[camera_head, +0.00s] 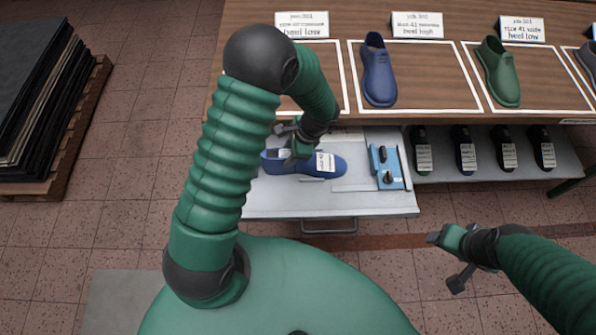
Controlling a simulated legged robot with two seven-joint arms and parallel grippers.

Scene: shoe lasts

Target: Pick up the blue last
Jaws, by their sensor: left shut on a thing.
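The blue last (333,167) lies on its side or sole on a pale metal tray (330,203), with a white label on it. My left gripper (291,150) reaches down onto its left part and is shut on it. The fingers hide some of the last, and I cannot tell whether it is clear of the tray. My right gripper (448,262) is empty and open, in front of the tray to the right, over the floor.
A blue device (386,167) with black knobs sits at the tray's right. Above is a wooden table with a blue shoe (378,72), a green shoe (498,72) and label cards. Several dark labelled lasts (464,150) stand on a lower shelf. A pallet of dark sheets (40,85) is at left.

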